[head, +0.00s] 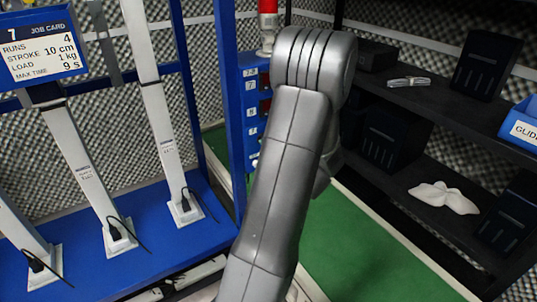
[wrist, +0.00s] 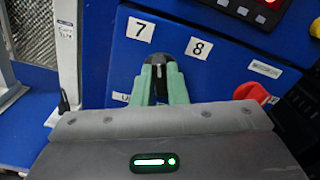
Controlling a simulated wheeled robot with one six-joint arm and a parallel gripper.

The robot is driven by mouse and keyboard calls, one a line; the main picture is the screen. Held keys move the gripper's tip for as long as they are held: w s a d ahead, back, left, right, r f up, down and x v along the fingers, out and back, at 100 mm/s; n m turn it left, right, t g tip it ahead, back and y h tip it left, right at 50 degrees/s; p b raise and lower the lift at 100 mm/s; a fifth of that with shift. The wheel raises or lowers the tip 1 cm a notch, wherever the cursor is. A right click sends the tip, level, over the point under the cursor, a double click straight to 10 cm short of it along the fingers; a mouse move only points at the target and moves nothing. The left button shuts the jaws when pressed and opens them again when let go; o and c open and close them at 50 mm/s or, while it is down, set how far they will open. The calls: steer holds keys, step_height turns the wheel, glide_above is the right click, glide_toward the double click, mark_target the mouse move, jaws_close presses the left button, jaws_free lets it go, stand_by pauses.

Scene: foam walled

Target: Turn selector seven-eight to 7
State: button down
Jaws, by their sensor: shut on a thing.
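Selector seven-eight is a black knob (wrist: 158,60) on a blue panel (wrist: 225,65) in the wrist view. Label 7 (wrist: 140,29) is above it to the left and label 8 (wrist: 199,47) is to the right. My gripper (wrist: 161,75) has two green fingers, one on each side of the knob, shut on it. The fingers cover much of the knob, and I cannot tell which number it points to. In the head view my arm hides the gripper and the knob; the edge of the labelled blue panel (head: 251,128) shows left of the arm.
A red knob (wrist: 252,93) sticks out right of the selector, below a red-lit display (wrist: 265,8). Left of the arm, a blue frame holds several pale upright columns (head: 165,130) with cables. Dark shelves (head: 440,110) stand to the right, beside green floor (head: 365,245).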

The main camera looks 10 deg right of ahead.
steer(key=shift+f+n+b, duration=0.2)
steer(key=shift+n+b, duration=0.4)
steer(key=shift+b, duration=0.2)
steer(key=shift+r, duration=0.15)
steer(key=c, duration=1.4)
jaws_free()
steer(key=shift+c, duration=0.2)
steer(key=shift+s, duration=0.1)
steer(key=v, duration=1.3)
steer(key=shift+s, duration=0.35)
steer(key=shift+w, duration=0.1)
steer(key=x, duration=1.3)
steer(key=shift+w, duration=0.35)
